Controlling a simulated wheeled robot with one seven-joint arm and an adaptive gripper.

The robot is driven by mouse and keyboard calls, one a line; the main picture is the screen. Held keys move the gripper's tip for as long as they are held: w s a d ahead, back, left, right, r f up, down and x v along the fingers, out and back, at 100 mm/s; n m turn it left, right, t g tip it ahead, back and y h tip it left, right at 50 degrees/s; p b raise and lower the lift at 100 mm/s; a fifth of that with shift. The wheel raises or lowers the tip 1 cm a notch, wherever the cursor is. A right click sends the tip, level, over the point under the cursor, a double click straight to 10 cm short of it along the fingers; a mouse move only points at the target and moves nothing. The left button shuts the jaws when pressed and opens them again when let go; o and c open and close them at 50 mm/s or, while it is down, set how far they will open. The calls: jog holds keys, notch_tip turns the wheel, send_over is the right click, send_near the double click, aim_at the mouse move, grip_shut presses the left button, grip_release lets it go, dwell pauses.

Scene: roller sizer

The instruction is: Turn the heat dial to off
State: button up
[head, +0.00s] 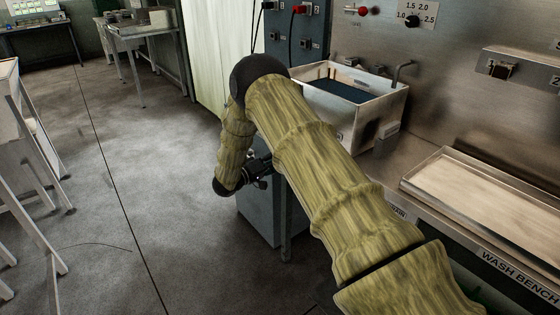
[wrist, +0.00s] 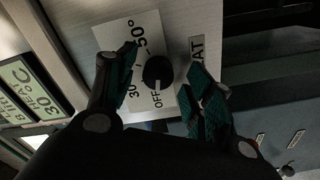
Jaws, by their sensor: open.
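The heat dial (wrist: 158,72) is a round black knob on a white plate (wrist: 115,36) in the wrist view. The plate is marked OFF, 30 and 50°. A light mark shows low on the knob, but I cannot tell its exact setting. My gripper (wrist: 163,76) is open, with one green-padded finger on each side of the knob. I cannot tell whether either finger touches it. In the head view, my gripper (head: 262,180) is low beside the grey cabinet, partly behind my arm, and the dial is hidden.
A green display (wrist: 35,82) left of the dial reads 30 °C. The grey cabinet (head: 258,222) stands under a steel sink (head: 345,100). A wash bench (head: 480,205) is at right. The floor at left is open, with white-legged stands at the edge.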

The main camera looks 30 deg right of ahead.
jog(key=a, duration=1.1)
jog(key=shift+s, duration=0.4)
jog(key=s+a+f+n+t+y+p, duration=0.35)
jog(key=s+f+y, duration=0.25)
jog(key=s+f, duration=0.4)
jog(key=s+a+f+n+t+y+p, duration=0.25)
jog(key=s+a+f+y, duration=0.3)
jog(key=s+f, duration=0.45)
jog(key=s+a+g+y+p, duration=0.1)
jog(key=s+a+g+y, duration=0.2)
jog(key=s, duration=1.3)
jog(key=s+a+m+g+y+p, duration=0.1)
jog(key=s+a+g+y, duration=0.2)
jog(key=s, duration=1.2)
jog(key=shift+s+a+r+g+y, duration=0.2)
jog(key=shift+s+a+g+y, duration=0.15)
jog(key=shift+a+g, duration=0.5)
